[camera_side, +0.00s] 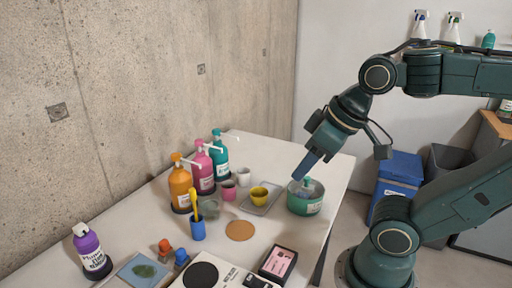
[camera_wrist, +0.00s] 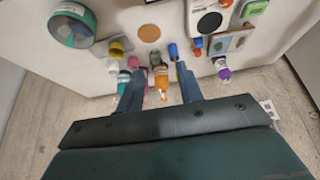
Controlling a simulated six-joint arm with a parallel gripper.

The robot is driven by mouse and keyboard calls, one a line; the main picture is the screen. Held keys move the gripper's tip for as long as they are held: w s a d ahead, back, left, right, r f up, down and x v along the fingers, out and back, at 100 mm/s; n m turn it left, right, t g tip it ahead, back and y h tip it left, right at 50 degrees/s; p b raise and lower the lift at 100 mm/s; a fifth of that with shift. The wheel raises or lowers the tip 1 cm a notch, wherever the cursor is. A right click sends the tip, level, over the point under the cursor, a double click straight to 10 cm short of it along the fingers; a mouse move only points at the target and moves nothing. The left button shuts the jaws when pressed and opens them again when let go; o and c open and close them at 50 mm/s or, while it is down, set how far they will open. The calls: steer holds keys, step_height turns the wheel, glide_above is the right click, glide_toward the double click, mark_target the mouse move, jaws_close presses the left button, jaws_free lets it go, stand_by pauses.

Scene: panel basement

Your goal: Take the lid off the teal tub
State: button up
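The teal tub (camera_side: 305,204) stands near the right edge of the table, with a pale label on its side. In the wrist view the tub (camera_wrist: 88,18) is at the upper left, seen from above, off to the side of my fingers. My gripper (camera_side: 304,168) hangs above the table and overlaps the tub's top edge in the side view; I see no clear contact. In the wrist view my gripper (camera_wrist: 160,72) has its two blue fingers apart with nothing held between them.
A grey tray (camera_side: 259,207) with a yellow cup (camera_side: 259,194) is just left of the tub. Orange, pink and teal pump bottles (camera_side: 180,188) stand along the wall side. A cork disc (camera_side: 239,231) and a blue cup (camera_side: 197,230) are nearer the front.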

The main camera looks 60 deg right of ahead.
steer(key=shift+o, duration=1.1)
steer(key=shift+w+d, duration=0.1)
steer(key=n+g, duration=0.6)
steer(key=n, duration=1.2)
glide_above(307, 177)
steer(key=shift+f, duration=2.85)
steer(key=shift+f, duration=4.3)
steer(key=shift+f, duration=0.1)
